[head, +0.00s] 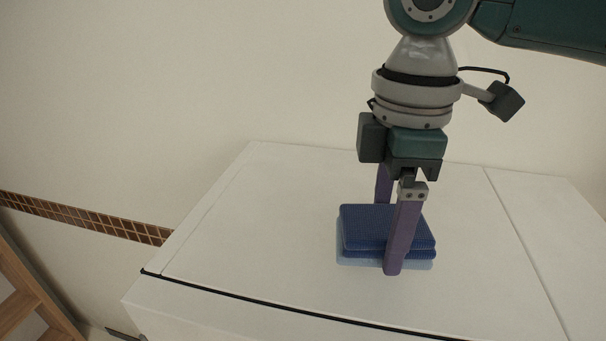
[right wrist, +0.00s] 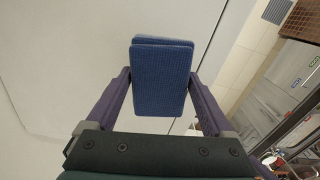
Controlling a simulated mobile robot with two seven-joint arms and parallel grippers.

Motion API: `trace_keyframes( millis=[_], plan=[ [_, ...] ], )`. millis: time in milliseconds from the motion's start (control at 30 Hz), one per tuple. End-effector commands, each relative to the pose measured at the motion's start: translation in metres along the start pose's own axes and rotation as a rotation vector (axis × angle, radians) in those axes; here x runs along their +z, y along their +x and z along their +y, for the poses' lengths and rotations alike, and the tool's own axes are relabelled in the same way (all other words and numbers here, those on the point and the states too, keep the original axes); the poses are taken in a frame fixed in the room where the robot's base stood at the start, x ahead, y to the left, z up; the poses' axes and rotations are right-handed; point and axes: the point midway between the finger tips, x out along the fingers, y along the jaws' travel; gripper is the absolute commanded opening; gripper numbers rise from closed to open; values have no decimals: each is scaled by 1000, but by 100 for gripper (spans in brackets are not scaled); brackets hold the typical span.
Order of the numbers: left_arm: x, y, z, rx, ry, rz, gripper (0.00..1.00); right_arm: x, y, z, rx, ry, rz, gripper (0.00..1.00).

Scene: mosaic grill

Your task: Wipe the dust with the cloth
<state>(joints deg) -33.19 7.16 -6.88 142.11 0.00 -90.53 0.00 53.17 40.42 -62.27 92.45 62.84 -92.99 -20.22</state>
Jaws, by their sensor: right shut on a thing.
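The cloth (head: 375,226) is a blue, folded, textured pad on the white surface in the head view. It also shows in the right wrist view (right wrist: 162,78), between the two fingers. My right gripper (head: 392,262) points down with its purple fingers on either side of the cloth, shut on it. The cloth appears at or just above the surface; I cannot tell whether it touches. No dust can be made out on the visible surface. My left gripper is not in view.
The white worktop (head: 250,225) is bare around the cloth, with a dark line along its front edge. A white wall stands behind it. A strip of brown tiles (head: 85,216) runs along the wall at left, above a wooden item (head: 30,290).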

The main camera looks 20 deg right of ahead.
Motion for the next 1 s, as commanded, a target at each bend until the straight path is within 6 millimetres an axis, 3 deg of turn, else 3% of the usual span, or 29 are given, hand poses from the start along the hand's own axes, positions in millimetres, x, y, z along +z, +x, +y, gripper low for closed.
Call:
trace_keyframes(
  millis=[100, 400, 1000],
  plan=[
    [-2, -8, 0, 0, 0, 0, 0, 0, -14, 2, 1, 2, 1, 42],
    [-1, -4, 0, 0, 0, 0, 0, 0, -33, 9, 1, 7, 1, 42],
    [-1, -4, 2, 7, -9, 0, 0, 0, -35, 9, 0, 14, 2, 42]
  ],
)
